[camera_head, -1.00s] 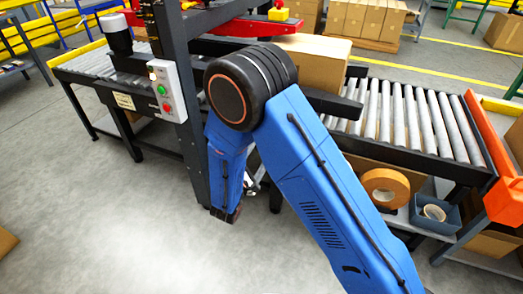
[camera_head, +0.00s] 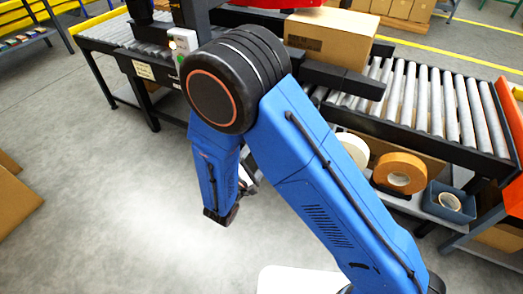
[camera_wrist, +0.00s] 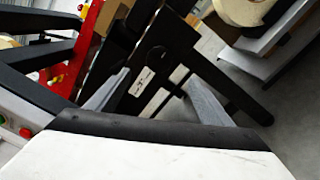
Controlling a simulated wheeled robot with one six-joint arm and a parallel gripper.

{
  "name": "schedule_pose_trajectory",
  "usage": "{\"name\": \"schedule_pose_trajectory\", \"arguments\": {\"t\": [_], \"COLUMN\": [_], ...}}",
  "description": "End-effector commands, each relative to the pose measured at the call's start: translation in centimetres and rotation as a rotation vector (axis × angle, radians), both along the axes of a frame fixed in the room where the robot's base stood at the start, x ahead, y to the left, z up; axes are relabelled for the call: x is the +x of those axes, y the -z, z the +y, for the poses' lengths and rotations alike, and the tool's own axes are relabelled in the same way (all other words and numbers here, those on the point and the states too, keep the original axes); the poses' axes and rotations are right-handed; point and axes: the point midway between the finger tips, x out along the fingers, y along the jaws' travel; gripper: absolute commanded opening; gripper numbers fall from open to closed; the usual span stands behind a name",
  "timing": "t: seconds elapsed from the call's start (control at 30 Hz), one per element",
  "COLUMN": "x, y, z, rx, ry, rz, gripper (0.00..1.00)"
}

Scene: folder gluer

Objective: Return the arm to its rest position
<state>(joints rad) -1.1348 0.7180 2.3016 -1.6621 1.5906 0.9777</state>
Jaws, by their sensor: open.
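My blue arm is bent in front of the roller conveyor (camera_head: 440,105) in the head view, its black elbow joint high and its forearm hanging down. My gripper is mostly hidden behind the forearm there. In the wrist view my gripper (camera_wrist: 157,92) shows two grey fingers spread apart, with nothing between them. Beyond the fingers is the dark machine frame with a white label (camera_wrist: 141,82). The gripper appears apart from it.
A cardboard box (camera_head: 328,40) sits on the conveyor. An orange tape roll (camera_head: 400,173), a white roll (camera_head: 350,149) and a blue bin (camera_head: 447,202) are on the shelf below. A button box (camera_head: 186,48) stands left of my elbow.

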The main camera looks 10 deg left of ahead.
Motion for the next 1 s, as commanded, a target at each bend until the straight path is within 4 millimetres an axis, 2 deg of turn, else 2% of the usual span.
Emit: {"name": "schedule_pose_trajectory", "arguments": {"t": [0.37,0.47,0.57,0.8,1.0], "x": [0.0,0.3,0.9,2.1,1.3], "y": [0.0,-0.6,-1.9,-6.6,-9.7], "z": [0.0,-0.8,-2.8,-11.7,-18.9], "rx": [0.000,0.005,0.021,0.097,0.186], "ry": [0.001,0.024,0.084,0.335,0.534], "rz": [0.000,0.003,0.016,0.084,0.158], "gripper": [0.74,0.74,0.74,0.74,0.74]}}
